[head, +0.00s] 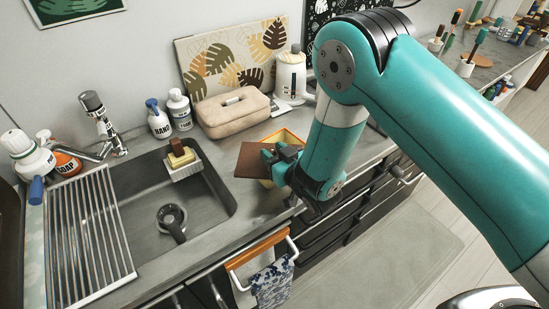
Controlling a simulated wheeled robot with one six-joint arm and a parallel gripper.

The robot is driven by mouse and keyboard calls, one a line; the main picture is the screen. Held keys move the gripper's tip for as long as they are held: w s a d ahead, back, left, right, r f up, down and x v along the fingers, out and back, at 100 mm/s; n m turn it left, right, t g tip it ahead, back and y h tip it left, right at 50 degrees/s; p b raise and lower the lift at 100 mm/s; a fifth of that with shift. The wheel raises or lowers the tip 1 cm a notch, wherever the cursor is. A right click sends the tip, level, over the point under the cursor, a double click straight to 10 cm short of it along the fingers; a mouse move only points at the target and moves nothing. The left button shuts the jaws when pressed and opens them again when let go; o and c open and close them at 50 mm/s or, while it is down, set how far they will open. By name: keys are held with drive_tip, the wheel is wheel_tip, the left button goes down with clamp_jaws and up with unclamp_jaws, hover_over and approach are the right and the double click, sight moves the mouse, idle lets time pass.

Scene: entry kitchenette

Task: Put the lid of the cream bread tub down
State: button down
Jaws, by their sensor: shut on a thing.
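My gripper (273,157) is shut on the near right edge of a flat, brown square panel (252,161) and holds it roughly level above the counter. A yellow, orange-rimmed box (291,136) shows behind and partly beneath the panel. The panel and gripper hide most of this box. I cannot tell whether the panel touches it. A beige, rounded tub (225,120) with a small light handle on top stands behind and to the left, against the wall side. Its top looks closed. Which of the two is the bread tub is not clear from this view.
The sink (150,205) is left of the panel, with a sponge holder (184,168) at its back edge. Soap bottles (160,120) and a white kettle-like jug (291,75) stand along the wall. A towel rail (256,246) juts out at the counter front.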

drive_tip(key=shift+f, duration=0.25)
drive_tip(key=shift+f, duration=0.2)
drive_tip(key=c, duration=0.7)
unclamp_jaws()
